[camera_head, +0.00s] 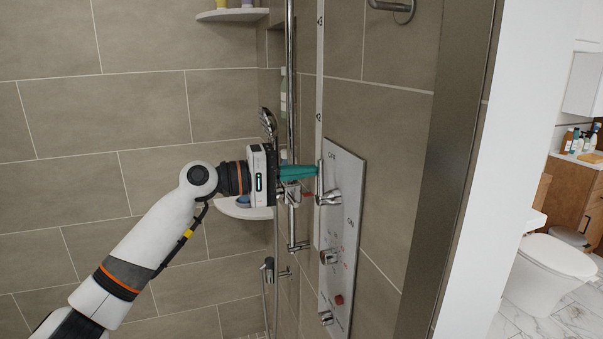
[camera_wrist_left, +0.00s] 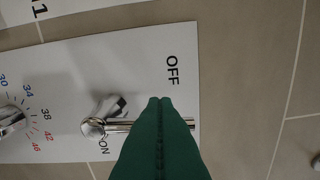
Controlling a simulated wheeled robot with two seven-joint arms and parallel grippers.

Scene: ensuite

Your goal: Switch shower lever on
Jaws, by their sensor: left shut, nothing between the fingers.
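The shower lever (camera_head: 330,199) is chrome and sits on the upper part of a white control panel (camera_head: 345,165). Its bar points up in the head view, on the side of the OFF label; the ON label is lower right. In the left wrist view the lever (camera_wrist_left: 115,127) runs sideways from its round pivot and passes behind my fingers. My left gripper (camera_head: 314,171) has green fingers, shut and empty, with tips at the lever's bar. The gripper (camera_wrist_left: 160,102) covers part of the bar in the wrist view. I cannot tell whether they touch. My right gripper is out of view.
A temperature knob (camera_head: 328,256) and a lower knob (camera_head: 326,317) are on the same panel. A vertical shower rail (camera_head: 291,90) with a hand shower (camera_head: 268,124) stands close behind my gripper. A corner shelf (camera_head: 235,208) is behind my wrist. A toilet (camera_head: 545,272) stands beyond the wall at right.

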